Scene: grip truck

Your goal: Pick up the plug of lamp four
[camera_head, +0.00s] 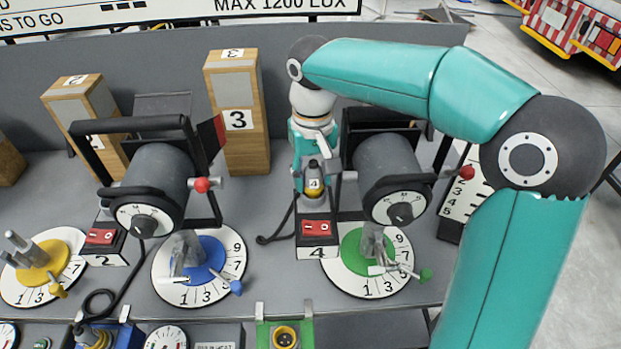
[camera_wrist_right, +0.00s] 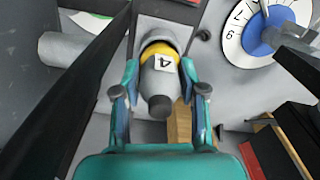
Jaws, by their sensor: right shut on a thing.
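The plug of lamp four (camera_head: 314,184) is a grey plug with a yellow ring and a white label "4". It stands upright at the back of the red switch block (camera_head: 316,228) numbered 4. My right gripper (camera_head: 316,180) reaches down from behind and is shut on the plug, one finger on each side. In the right wrist view the plug (camera_wrist_right: 163,78) sits between the fingers (camera_wrist_right: 160,72), its yellow ring towards the grey block. I cannot tell whether it has left its seat. Lamp four (camera_head: 385,165) is the dark cylinder to the right. My left gripper is not in view.
Another lamp (camera_head: 155,175) stands to the left. A wooden block marked 3 (camera_head: 237,120) stands behind. A green socket (camera_head: 285,337) and a blue socket with a plug (camera_head: 97,337) are at the front edge.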

